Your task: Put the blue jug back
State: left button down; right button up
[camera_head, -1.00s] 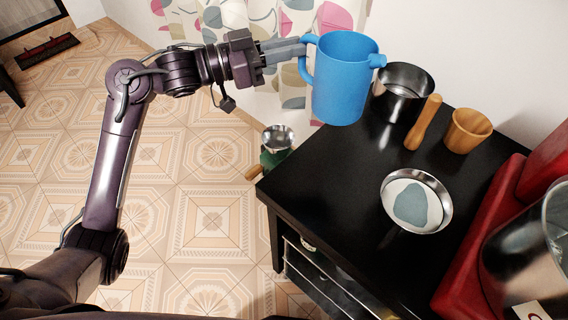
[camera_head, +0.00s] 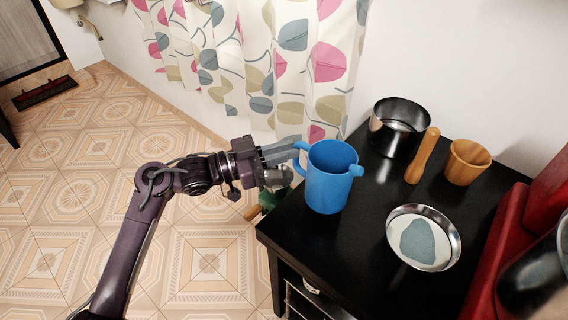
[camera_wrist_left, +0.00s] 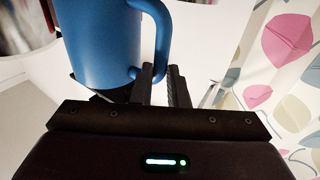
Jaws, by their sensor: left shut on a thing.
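The blue jug (camera_head: 328,180) is upright at the left back part of the black table (camera_head: 300,232). From this view I cannot tell whether its base touches the top or is just above it. My left gripper (camera_head: 294,154) comes from the left and is shut on the jug's handle (camera_head: 299,160). In the left wrist view the jug (camera_wrist_left: 100,45) fills the upper left, and the gripper fingers (camera_wrist_left: 160,82) are at its handle. My right gripper is not in view.
A steel pot (camera_head: 398,128) stands behind the jug to the right. A wooden pestle (camera_head: 422,157), a wooden cup (camera_head: 467,162) and a metal plate (camera_head: 423,238) are further right. A red appliance (camera_head: 500,240) takes the right edge. The front left tabletop is clear.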

pick_arm(q)
notch_tip(320, 180, down, 4)
jog(key=shift+r, duration=0.1)
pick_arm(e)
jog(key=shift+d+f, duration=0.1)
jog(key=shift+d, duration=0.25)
pick_arm(q)
jog(key=shift+f, duration=0.25)
jog(key=c, duration=1.4)
grip_release()
jog(key=shift+c, duration=0.2)
jog(key=shift+o, duration=0.2)
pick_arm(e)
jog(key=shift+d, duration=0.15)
